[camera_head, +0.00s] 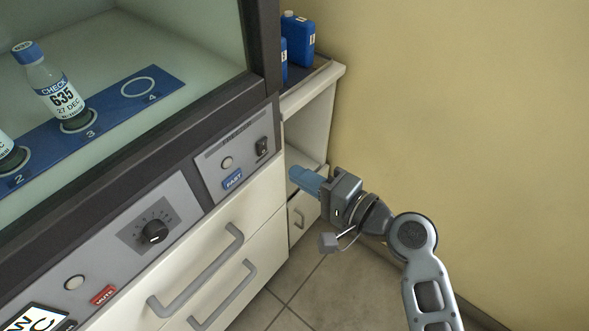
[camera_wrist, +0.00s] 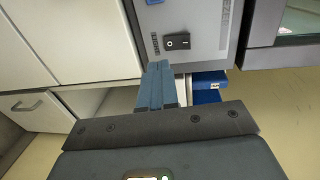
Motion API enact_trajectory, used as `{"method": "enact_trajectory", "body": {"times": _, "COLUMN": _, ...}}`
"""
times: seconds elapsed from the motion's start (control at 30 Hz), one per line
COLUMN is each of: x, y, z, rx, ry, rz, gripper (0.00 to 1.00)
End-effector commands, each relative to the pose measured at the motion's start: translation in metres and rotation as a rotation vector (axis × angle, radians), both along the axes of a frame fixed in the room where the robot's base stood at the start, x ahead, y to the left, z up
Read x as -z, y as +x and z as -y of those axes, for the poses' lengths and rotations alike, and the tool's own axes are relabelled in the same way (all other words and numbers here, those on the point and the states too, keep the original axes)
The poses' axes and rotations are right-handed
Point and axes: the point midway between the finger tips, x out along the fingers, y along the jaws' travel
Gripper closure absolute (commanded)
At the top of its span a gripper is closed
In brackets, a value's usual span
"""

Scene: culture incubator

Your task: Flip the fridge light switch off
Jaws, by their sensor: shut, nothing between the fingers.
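The light switch (camera_head: 262,147) is a small black rocker on the grey control panel (camera_head: 212,165) at the lower right of the glass-fronted cabinet. In the wrist view the switch (camera_wrist: 177,41) shows an O and a line mark; I cannot tell which side is pressed in. My gripper (camera_head: 293,173) has its blue fingers shut and empty, to the right of and below the switch in the head view. In the wrist view its fingertips (camera_wrist: 159,65) lie just below the switch, with a visible gap.
A dial (camera_head: 153,232) is at left. Drawers with grey handles (camera_head: 203,273) lie below. An open-fronted side unit (camera_head: 312,125) carries blue bottles (camera_head: 299,39). The wall is at right; floor in front is clear.

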Motion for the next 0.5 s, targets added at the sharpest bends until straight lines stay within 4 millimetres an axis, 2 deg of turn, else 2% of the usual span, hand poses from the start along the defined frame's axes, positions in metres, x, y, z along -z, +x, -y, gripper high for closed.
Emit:
{"method": "enact_trajectory", "body": {"times": 0.3, "x": 0.008, "y": -0.03, "z": 0.04, "rx": 0.004, "ry": 0.001, "rz": -0.003, "gripper": 1.0}}
{"method": "enact_trajectory", "body": {"times": 0.5, "x": 0.009, "y": -0.042, "z": 0.055, "rx": 0.002, "ry": 0.001, "rz": -0.001, "gripper": 1.0}}
